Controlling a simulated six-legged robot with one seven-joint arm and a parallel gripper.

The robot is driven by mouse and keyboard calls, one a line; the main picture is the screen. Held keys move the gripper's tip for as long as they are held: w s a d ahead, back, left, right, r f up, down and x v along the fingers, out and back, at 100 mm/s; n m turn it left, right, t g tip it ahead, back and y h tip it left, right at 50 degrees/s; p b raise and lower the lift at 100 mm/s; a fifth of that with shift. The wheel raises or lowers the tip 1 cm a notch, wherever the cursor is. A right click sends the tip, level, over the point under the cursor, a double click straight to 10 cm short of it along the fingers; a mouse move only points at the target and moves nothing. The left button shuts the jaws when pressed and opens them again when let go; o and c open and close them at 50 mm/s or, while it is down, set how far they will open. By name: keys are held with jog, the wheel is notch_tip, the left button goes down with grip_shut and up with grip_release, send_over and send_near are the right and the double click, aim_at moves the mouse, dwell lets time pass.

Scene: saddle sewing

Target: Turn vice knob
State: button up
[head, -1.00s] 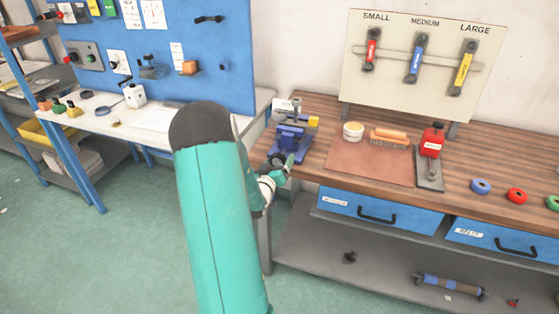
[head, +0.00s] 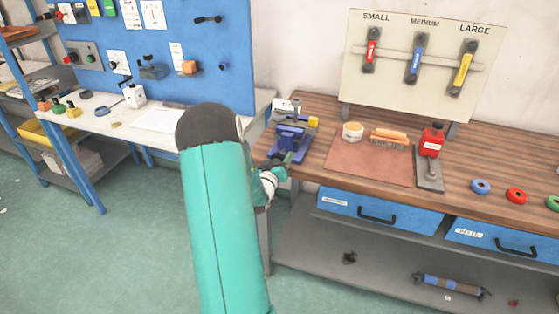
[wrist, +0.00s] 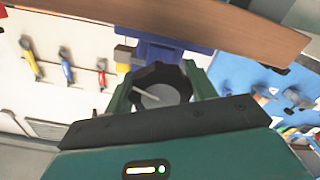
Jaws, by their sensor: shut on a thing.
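The blue vice (head: 291,141) stands at the left end of the wooden workbench. In the wrist view part of the blue vice (wrist: 160,50) shows at the top, beyond the knob. The dark, faceted vice knob (wrist: 160,90) sits between the two green fingers of my gripper (wrist: 160,88), which is shut on it. In the head view my gripper (head: 283,165) is at the front of the vice, and the knob is mostly hidden by my gripper and arm.
Blue drawers (head: 380,207) are below. A tool board (head: 420,75) stands behind. A white table with a blue pegboard (head: 150,60) is at the left.

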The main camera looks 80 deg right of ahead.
jog(key=shift+m, duration=0.3)
jog(key=m, duration=0.5)
jog(key=shift+m, duration=0.3)
jog(key=m, duration=0.5)
jog(key=shift+w+m, duration=0.1)
jog(key=shift+m, duration=0.3)
jog(key=o, duration=1)
jog(key=shift+a, duration=0.15)
jog(key=w+a, duration=0.1)
jog(key=a, duration=1.2)
jog(key=shift+w+a, duration=0.15)
jog(key=shift+a, duration=0.1)
